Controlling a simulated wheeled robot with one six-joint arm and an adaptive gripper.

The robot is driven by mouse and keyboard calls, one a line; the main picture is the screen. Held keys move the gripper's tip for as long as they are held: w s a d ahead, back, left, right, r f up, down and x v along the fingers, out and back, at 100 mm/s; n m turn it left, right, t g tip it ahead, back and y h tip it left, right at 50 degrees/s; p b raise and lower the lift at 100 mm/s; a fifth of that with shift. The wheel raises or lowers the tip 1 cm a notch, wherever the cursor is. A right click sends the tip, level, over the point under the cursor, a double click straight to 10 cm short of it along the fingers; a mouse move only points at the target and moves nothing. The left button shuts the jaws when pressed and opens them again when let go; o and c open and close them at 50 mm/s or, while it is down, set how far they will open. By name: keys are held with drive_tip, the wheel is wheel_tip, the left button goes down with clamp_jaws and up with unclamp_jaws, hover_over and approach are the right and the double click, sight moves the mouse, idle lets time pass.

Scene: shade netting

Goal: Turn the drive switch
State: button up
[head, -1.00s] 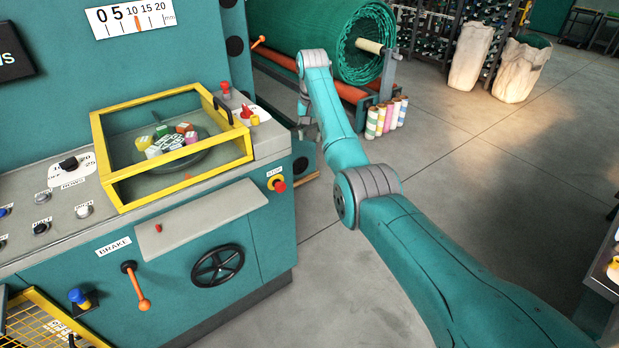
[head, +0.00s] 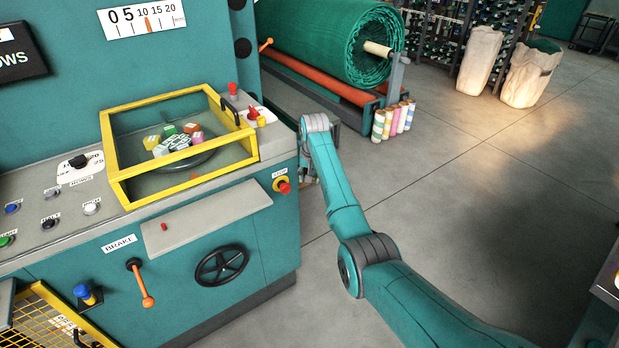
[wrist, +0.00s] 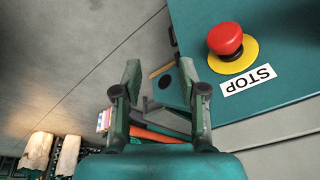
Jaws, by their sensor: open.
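A red-handled switch (head: 254,113) stands on a white label plate at the right end of the teal machine's console. A black rotary knob (head: 79,161) sits on another white plate left of the yellow-framed glass box. The lettering is too small to tell which is the drive switch. My gripper (wrist: 160,78) is open and empty in the wrist view, beside a red STOP button (wrist: 225,38) on a yellow disc. In the head view the gripper is mostly hidden behind my arm, just right of the machine's side and apart from both switches.
The yellow-framed box (head: 183,187) covers part of the console. The STOP button shows on the machine's front (head: 284,187), above a black handwheel (head: 221,265) and an orange brake lever (head: 141,284). A green netting roll (head: 325,40) lies behind.

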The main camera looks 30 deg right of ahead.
drive_tip(key=shift+a+f, duration=0.1)
drive_tip(key=shift+f, duration=0.15)
